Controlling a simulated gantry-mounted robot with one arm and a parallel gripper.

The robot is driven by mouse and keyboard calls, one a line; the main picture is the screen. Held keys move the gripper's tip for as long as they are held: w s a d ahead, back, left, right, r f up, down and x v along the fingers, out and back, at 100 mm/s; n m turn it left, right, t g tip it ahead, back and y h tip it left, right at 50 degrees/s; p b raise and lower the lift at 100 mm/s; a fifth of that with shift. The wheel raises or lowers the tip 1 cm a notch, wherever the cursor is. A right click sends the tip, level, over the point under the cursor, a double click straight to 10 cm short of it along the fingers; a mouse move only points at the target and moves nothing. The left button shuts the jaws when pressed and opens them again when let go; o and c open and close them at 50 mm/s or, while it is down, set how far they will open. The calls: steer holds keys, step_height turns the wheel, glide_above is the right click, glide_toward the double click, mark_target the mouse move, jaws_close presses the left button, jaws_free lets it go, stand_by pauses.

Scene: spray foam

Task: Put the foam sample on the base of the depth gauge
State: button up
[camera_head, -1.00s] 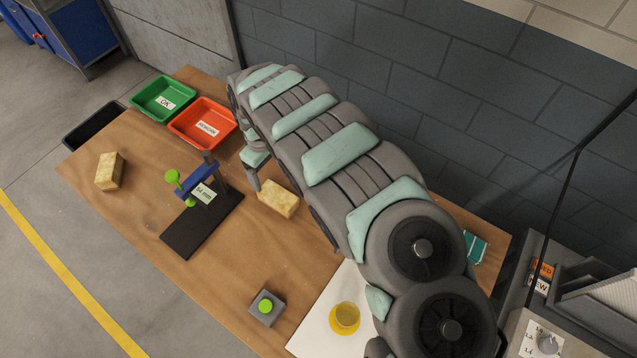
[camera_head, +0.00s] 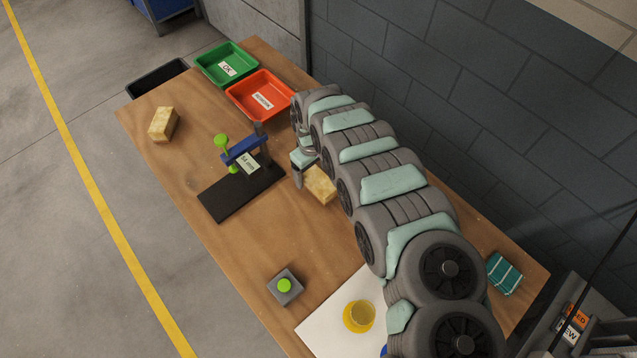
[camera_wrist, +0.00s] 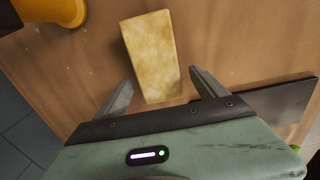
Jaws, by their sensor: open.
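A yellow foam sample (camera_head: 320,184) lies on the wooden table to the right of the depth gauge. In the wrist view the foam block (camera_wrist: 152,55) lies ahead of and partly between the two fingers. My gripper (camera_wrist: 160,92) is open, with one finger on each side of the block's near end and a gap to each. In the head view my gripper (camera_head: 298,172) is at the block's left side. The depth gauge has a black base (camera_head: 240,192), bare on top, and a blue arm (camera_head: 245,148) with green knobs. A second foam block (camera_head: 163,124) lies at the table's far left.
A green tray (camera_head: 227,64) and a red tray (camera_head: 260,95) stand at the table's back end. A grey box with a green button (camera_head: 284,286) and a yellow round container (camera_head: 359,315) on a white sheet are nearer. Open table lies between.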

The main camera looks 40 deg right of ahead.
steer(key=shift+f, duration=1.2)
steer(key=c, duration=1.6)
steer(key=shift+r, duration=0.1)
steer(key=shift+c, duration=0.2)
